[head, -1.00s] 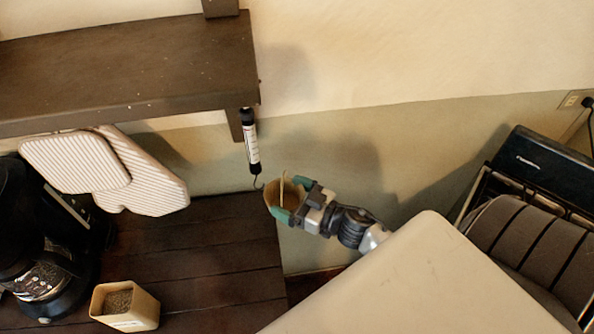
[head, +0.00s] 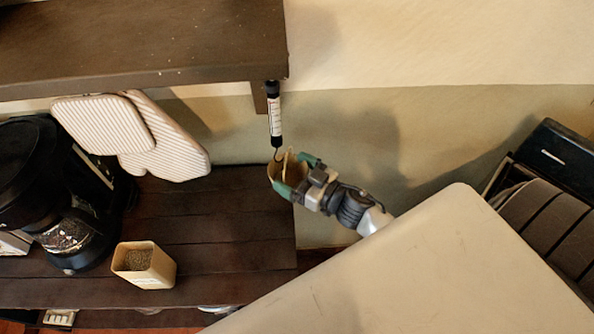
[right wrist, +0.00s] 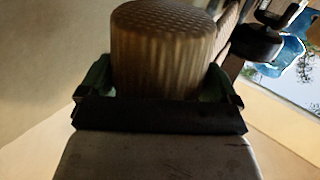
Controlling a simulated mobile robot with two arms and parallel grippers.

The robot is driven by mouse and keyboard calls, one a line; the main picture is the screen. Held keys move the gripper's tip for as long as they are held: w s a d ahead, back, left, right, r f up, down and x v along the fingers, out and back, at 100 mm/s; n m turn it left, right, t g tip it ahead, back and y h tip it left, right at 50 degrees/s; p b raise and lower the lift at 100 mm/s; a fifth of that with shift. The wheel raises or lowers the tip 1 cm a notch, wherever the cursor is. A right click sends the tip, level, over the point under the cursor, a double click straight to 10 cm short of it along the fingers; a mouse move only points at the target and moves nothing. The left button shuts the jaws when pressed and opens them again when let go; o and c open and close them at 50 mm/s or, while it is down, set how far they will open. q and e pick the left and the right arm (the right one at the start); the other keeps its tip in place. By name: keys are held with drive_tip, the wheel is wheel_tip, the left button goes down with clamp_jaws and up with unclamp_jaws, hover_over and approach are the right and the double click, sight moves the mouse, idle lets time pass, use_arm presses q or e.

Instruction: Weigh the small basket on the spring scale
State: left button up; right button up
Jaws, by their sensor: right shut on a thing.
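The spring scale (head: 275,115), a slim tube with a white graduated face and black ends, hangs from the right end of the shelf. Its hook (head: 278,155) points down. My right gripper (head: 296,178) is shut on the small basket (head: 275,172), whose thin handle stands up at the hook's lower end. I cannot tell whether the handle is on the hook or just beside it. In the right wrist view the woven basket (right wrist: 163,50) sits between the green fingers (right wrist: 160,88). My left gripper is not in view.
The dark wall shelf (head: 140,45) is above. Below is a dark plank table (head: 215,225) with a coffee machine (head: 60,190) and a tan container of dark grains (head: 145,268). Ribbed cream boards (head: 103,125) hang at the left. A black ribbed-top object (head: 545,215) stands at the right.

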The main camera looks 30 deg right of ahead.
sight(274, 173)
drive_tip(key=shift+a, duration=0.1)
drive_tip(key=shift+w+a+f, duration=0.1)
drive_tip(key=shift+w+a, duration=0.1)
drive_tip(key=shift+a, duration=0.15)
drive_tip(key=shift+f, duration=0.1)
idle(0.4)
drive_tip(key=shift+w+a+f, duration=0.1)
drive_tip(key=shift+a+f, duration=0.15)
drive_tip(key=shift+f, duration=0.2)
drive_tip(key=shift+f, duration=0.15)
drive_tip(key=shift+w+a+f+b, duration=0.1)
drive_tip(key=shift+a+f+b, duration=0.05)
drive_tip(key=shift+f+b, duration=0.4)
idle(0.5)
